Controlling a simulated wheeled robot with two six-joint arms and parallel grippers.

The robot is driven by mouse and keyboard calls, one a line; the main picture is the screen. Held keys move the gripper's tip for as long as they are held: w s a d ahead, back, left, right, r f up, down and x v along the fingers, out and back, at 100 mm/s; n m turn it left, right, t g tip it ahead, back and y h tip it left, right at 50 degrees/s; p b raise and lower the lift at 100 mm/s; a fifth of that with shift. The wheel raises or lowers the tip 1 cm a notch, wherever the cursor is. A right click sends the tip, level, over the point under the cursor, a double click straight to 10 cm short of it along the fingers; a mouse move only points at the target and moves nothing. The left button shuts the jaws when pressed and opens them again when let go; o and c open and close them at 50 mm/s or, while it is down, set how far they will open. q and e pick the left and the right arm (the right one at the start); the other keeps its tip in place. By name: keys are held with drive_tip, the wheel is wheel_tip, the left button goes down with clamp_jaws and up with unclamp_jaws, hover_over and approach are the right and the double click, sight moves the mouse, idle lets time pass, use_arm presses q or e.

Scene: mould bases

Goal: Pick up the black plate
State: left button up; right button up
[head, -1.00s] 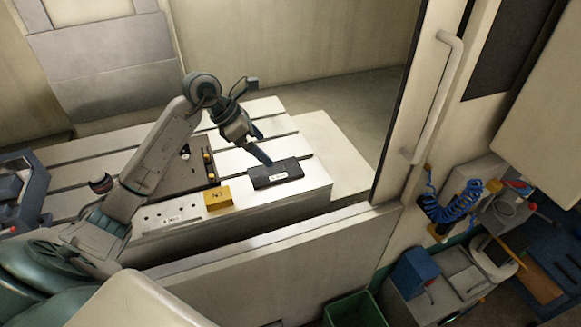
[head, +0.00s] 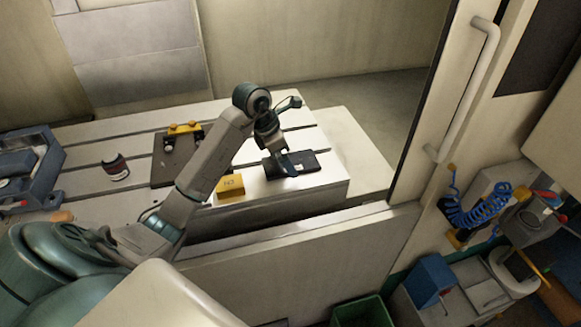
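The black plate (head: 305,161) lies flat near the right front corner of the pale slotted table (head: 325,185). A small white label shows on it, partly covered by my gripper. My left gripper (head: 287,167) points down over the middle of the plate, with its fingers at or very near it. The fingers overlap in this view, so I cannot tell whether they are open or shut, or whether they touch the plate. My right gripper is not in view.
A yellow block (head: 230,188) stands left of the plate. Farther left are a dark flat plate with yellow parts (head: 170,158), a dark round part (head: 115,169) and a blue vise (head: 38,165). A door frame with a handle (head: 470,90) rises at right.

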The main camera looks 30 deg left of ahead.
use_arm(q)
drive_tip(key=shift+x, duration=0.85)
drive_tip(key=shift+r, duration=0.1)
drive_tip(key=c, duration=1.3)
drive_tip(key=shift+c, duration=0.5)
drive_tip(key=shift+r, duration=0.15)
